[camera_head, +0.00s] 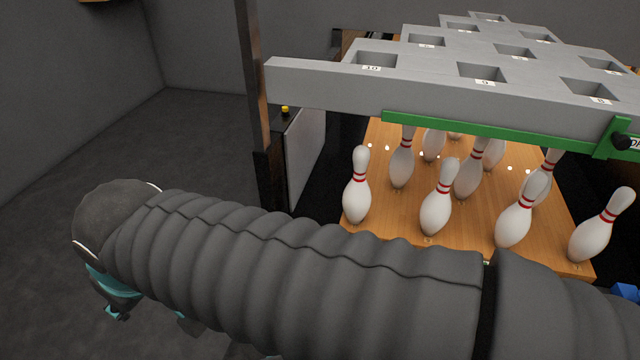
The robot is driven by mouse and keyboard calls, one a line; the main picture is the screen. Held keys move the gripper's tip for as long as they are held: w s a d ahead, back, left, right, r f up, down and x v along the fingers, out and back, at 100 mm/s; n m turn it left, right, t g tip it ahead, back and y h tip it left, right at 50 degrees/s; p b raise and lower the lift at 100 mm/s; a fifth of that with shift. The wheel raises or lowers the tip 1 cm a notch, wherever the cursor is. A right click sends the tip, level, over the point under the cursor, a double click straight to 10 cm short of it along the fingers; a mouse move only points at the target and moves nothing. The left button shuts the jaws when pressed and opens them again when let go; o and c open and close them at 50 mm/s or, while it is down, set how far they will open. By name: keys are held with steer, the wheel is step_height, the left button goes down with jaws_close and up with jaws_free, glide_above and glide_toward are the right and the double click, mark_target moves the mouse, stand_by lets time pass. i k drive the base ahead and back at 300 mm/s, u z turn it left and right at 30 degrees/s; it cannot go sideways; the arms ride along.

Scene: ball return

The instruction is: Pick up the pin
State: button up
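Several white bowling pins with red neck stripes stand on a wooden lane deck (390,226) at the right. The front row has a left pin (356,196), a second pin (437,207), a third pin (516,220) and a right pin (596,235) that looks tilted to the right. More pins (402,165) stand behind, their tops partly hidden by the rack. My gripper (150,316), with teal parts, hangs at the lower left over the dark floor, well left of the pins. My arm hides much of it, and its finger opening is unclear.
A grey rack (320,84) with numbered square holes and a green bar (450,128) overhangs the pins. A dark post (256,110) and a low grey cabinet (305,150) stand left of the deck. The floor (110,150) at the left is clear.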

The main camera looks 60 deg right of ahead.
mark_target(357, 197)
steer(key=i, duration=1.15)
steer(key=z, duration=3.8)
